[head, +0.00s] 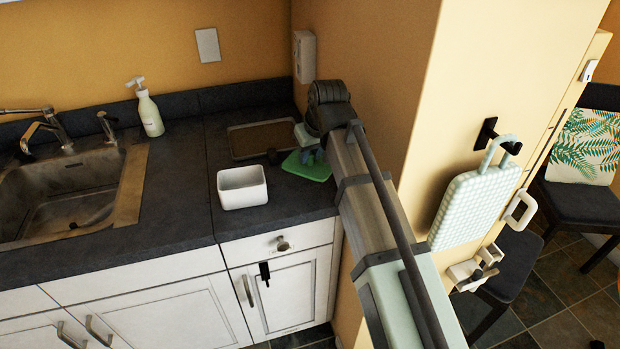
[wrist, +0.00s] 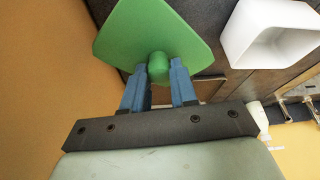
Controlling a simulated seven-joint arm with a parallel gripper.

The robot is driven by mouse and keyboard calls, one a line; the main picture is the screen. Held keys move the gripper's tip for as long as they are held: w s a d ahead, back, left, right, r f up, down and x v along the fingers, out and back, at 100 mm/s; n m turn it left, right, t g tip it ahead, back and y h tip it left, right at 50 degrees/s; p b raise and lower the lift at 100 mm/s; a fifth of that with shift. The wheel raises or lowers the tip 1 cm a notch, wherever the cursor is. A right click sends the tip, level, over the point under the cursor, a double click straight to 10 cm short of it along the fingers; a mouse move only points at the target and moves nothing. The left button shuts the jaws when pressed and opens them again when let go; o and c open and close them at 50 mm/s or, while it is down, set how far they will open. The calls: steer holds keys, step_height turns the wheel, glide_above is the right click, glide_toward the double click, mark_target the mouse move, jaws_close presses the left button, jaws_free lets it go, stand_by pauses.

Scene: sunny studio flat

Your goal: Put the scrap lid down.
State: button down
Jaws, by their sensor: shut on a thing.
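The scrap lid (head: 303,168) is a green, flat plate with rounded corners. In the wrist view the lid (wrist: 135,32) has a round green knob (wrist: 158,66) in its middle. My gripper (wrist: 158,72) has blue fingers, shut on that knob from both sides. In the head view my gripper (head: 309,156) is over the lid, near the wall corner, and partly hides it. I cannot tell whether the lid touches the counter or hangs just above it. The white, open-topped bin (head: 243,195) stands to the left of the lid, apart from it.
A brown, dark-rimmed tray or board (head: 262,139) lies behind the lid. A sink (head: 65,200) and soap bottle (head: 150,114) are at left. Dark counter (head: 182,195) is clear between sink and bin. A wall bounds the right.

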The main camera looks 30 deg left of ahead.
steer(key=shift+f, duration=3.75)
steer(key=shift+f, duration=0.15)
steer(key=c, duration=0.9)
jaws_free()
steer(key=v, duration=1.2)
steer(key=shift+r, duration=0.2)
steer(key=shift+f, duration=0.1)
